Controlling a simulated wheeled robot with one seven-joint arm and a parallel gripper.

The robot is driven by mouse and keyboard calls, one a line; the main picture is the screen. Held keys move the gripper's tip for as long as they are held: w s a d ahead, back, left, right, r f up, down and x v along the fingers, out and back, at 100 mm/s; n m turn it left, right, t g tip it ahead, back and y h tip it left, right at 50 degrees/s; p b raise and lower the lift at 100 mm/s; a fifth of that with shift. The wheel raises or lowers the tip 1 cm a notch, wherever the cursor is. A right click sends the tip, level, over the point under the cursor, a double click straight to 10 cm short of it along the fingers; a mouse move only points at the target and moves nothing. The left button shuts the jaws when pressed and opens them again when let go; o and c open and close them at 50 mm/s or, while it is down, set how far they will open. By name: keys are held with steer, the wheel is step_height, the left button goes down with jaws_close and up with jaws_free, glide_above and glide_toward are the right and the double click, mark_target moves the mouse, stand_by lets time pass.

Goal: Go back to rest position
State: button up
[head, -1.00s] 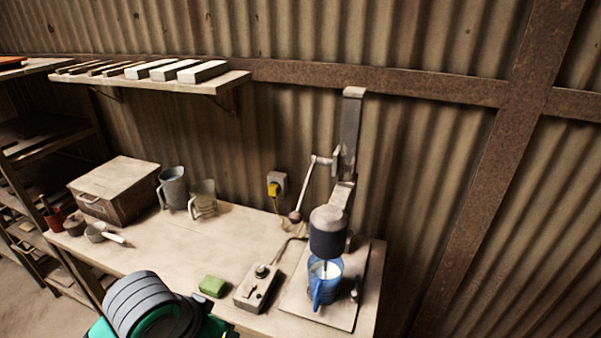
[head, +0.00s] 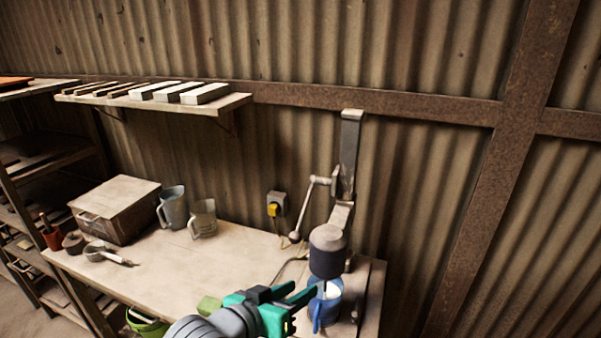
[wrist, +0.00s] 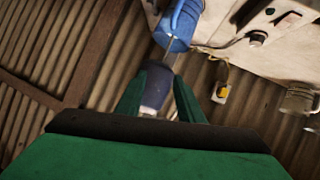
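My gripper (head: 305,288) is at the lower middle of the head view, in front of the press and left of the blue mug. Its two green fingers are apart with nothing held between them. In the wrist view the fingers (wrist: 158,85) are also apart. The press's dark cylinder (wrist: 157,92) shows between them, beyond the fingertips. The press (head: 327,252) stands at the bench's right end, with a lever at its left. The blue mug (head: 325,312) stands upright under it with a thin rod reaching in; it also shows in the wrist view (wrist: 182,22).
A shelf (head: 240,100) carries several bars above. My arm hides the control box. The bench middle is clear.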

steer(key=d+t, duration=0.1)
steer(key=w+d+r+n+t+h, duration=0.1)
steer(key=w+d+r, duration=0.1)
steer(key=d, duration=0.1)
steer(key=shift+r+n+t, duration=0.15)
steer(key=shift+n+t, duration=0.25)
steer(key=shift+w+d+n+t+h, duration=0.1)
steer(key=shift+d+n+t+h, duration=0.2)
steer(key=shift+t, duration=0.1)
steer(key=shift+w+d+n+t, duration=0.15)
steer(key=shift+d+n+t, duration=0.1)
steer(key=shift+n+t, duration=0.55)
steer(key=shift+d+f+n+t+y, duration=0.1)
steer(key=shift+f+n+t+y, duration=0.5)
steer(key=shift+f+n, duration=0.2)
steer(key=s+f+n+y, duration=0.5)
steer(key=s+f+y, duration=0.3)
steer(key=s+f, duration=0.8)
steer(key=s+a+f+m, duration=0.2)
steer(key=s+f+m, duration=0.1)
steer(key=s, duration=0.7)
steer(key=s+a+f+m+g, duration=0.1)
steer(key=s+f+m, duration=0.3)
steer(key=s, duration=0.7)
steer(key=shift+a+f+g, duration=0.3)
steer(key=shift+a+f, duration=0.05)
steer(key=shift+a, duration=0.3)
